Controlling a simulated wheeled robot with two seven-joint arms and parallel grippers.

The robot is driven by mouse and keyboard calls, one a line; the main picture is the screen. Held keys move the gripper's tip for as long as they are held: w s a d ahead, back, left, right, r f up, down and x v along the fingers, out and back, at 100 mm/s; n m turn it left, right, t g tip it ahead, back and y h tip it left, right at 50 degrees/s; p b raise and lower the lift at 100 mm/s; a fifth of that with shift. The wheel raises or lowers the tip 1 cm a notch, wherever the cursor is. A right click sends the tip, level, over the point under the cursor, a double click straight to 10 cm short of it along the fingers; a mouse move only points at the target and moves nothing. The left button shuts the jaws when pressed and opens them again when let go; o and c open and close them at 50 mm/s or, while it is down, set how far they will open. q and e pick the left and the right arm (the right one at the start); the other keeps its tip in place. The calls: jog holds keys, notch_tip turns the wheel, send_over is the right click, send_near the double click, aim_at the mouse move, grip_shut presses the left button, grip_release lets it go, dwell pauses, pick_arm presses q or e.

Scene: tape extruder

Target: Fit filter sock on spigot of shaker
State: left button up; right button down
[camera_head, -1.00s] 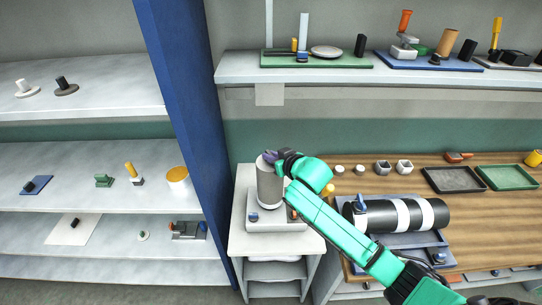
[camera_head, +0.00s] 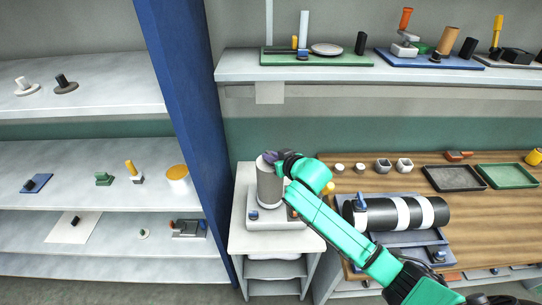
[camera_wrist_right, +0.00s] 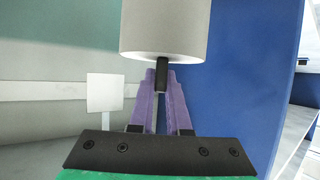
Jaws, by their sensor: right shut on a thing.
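A pale grey cylinder (camera_head: 270,188) stands upright over a light grey base (camera_head: 262,225) with a blue knob, on the small white cabinet. I cannot tell whether the cylinder is the filter sock or part of the shaker. My right gripper (camera_head: 268,157) is at the cylinder's top. In the right wrist view the cylinder (camera_wrist_right: 165,30) fills the top middle, and the purple fingers (camera_wrist_right: 161,90) are shut on a short black stub (camera_wrist_right: 162,73) at its end. The spigot cannot be made out. My left gripper is not in view.
A blue post (camera_head: 185,110) stands close left of the cabinet (camera_head: 240,240). At right, a wooden bench (camera_head: 355,185) carries a black-and-white roll (camera_head: 380,216), small cups and two trays (camera_head: 452,180). A loaded shelf (camera_head: 240,68) runs above. The left shelves hold small parts with bare room between.

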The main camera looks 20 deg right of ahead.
jog(key=shift+f+b, duration=0.35)
jog(key=shift+f, duration=0.3)
jog(key=c, duration=0.8)
grip_release()
jog(key=b+v, duration=0.3)
jog(key=v, duration=1.1)
jog(key=shift+s, duration=0.3)
jog(key=shift+r, duration=0.1)
